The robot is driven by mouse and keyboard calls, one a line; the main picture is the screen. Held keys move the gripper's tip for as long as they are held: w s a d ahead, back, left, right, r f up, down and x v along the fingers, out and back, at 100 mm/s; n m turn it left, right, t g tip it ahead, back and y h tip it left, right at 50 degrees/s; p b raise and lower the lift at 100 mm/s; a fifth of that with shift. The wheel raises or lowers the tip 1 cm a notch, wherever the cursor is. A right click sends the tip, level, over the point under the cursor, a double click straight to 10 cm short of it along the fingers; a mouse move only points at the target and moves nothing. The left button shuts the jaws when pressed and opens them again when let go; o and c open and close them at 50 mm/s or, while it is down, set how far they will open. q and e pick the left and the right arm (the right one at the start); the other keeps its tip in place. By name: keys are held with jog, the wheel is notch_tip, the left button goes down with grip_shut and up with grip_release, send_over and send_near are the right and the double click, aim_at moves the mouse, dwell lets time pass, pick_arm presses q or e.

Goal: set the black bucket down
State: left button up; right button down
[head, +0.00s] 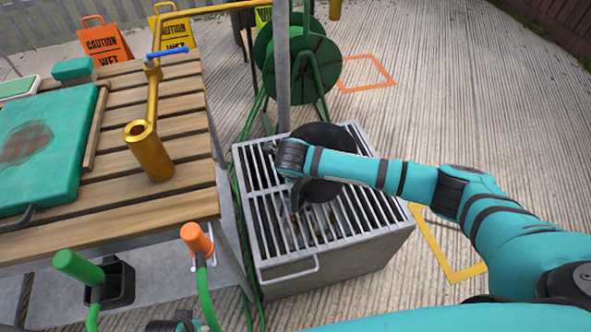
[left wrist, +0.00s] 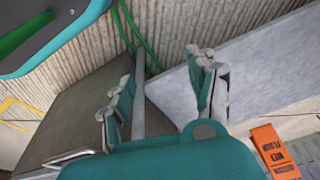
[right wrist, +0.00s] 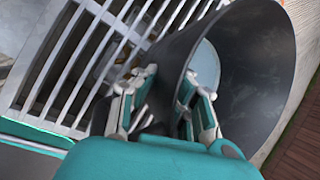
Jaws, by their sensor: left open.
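The black bucket (head: 325,135) is at the grated metal box (head: 275,240) in the head view, partly hidden behind my right forearm. My right gripper (head: 297,200) is over the grate at the bucket's near side. In the right wrist view the bucket (right wrist: 255,70) shows its open mouth and dark inner wall. The fingers of my right gripper (right wrist: 168,85) are closed on its wall, one on each side. I cannot tell whether the bucket's base touches the grate. My left gripper (left wrist: 163,95) is open and empty in the left wrist view.
A slatted wooden table (head: 120,220) stands left, with a teal case (head: 60,150) and a brass tool (head: 148,150). A green hose reel (head: 310,60) and metal pole (head: 282,60) stand behind the box. Orange (head: 375,88) and yellow (head: 440,255) outlines mark the floor.

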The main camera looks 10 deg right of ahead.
pick_arm(q)
jog(key=shift+w+r, duration=0.15)
jog(key=shift+r, duration=0.5)
pick_arm(e)
jog(key=shift+w+f, duration=0.2)
jog(key=shift+f, duration=0.1)
jog(key=c, duration=1.9)
grip_release()
jog(key=shift+s+f, duration=0.15)
jog(key=shift+f, duration=0.05)
jog(key=shift+c, duration=0.2)
jog(key=o, duration=0.5)
jog(key=shift+c, duration=0.2)
pick_arm(q)
jog(key=shift+f, duration=0.1)
jog(key=s+f+p, duration=0.3)
jog(key=s+f, duration=0.2)
jog(key=f, duration=0.5)
jog(key=shift+a+g, duration=0.3)
pick_arm(e)
jog(key=v, duration=1.2)
